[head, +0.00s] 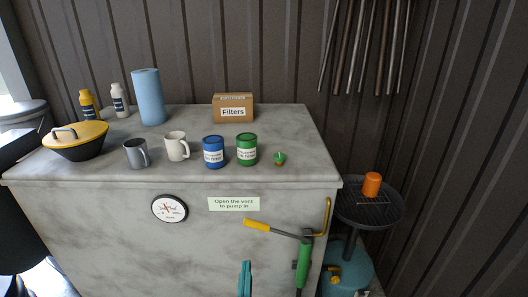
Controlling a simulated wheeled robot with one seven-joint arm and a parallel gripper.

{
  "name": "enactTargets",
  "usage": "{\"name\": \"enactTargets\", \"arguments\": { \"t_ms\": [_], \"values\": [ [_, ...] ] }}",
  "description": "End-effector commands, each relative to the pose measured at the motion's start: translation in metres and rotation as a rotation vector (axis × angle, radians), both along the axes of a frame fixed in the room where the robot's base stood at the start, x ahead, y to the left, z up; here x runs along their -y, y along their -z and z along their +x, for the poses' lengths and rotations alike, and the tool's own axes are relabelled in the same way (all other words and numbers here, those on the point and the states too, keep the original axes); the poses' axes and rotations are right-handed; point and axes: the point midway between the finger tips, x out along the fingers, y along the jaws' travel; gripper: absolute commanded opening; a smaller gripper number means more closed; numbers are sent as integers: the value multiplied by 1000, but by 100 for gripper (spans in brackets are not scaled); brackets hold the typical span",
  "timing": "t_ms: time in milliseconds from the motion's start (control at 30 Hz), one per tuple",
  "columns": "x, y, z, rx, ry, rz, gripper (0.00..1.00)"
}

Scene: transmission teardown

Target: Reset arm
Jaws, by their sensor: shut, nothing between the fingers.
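My gripper (245,267) shows at the bottom of the head view as a narrow teal shape pointing up. Its fingers are together and nothing shows between them. It appears in front of the marbled grey counter (120,222), below the counter top and apart from the objects on it. The rest of my arm is cut off by the bottom edge of the picture.
On the counter stand a blue can (213,153), a green can (247,150), two mugs, a Filters box (233,109) and a blue roll (148,97). A green pump (303,264) with a yellow handle is right of my gripper. An orange cylinder (372,184) stands on a round rack.

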Motion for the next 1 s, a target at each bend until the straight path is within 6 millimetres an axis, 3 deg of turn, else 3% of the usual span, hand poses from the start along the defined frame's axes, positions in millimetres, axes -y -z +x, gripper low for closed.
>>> {"name": "enactTargets", "arguments": {
  "t_ms": [167,500,800,1000],
  "values": [
    [7,29,-31,-26,-5,9,0],
    [26,88,-130,-85,-10,47,0],
    [42,113,-221,-132,4,85,0],
    [52,116,-281,-162,20,109,0]
  ]
}}
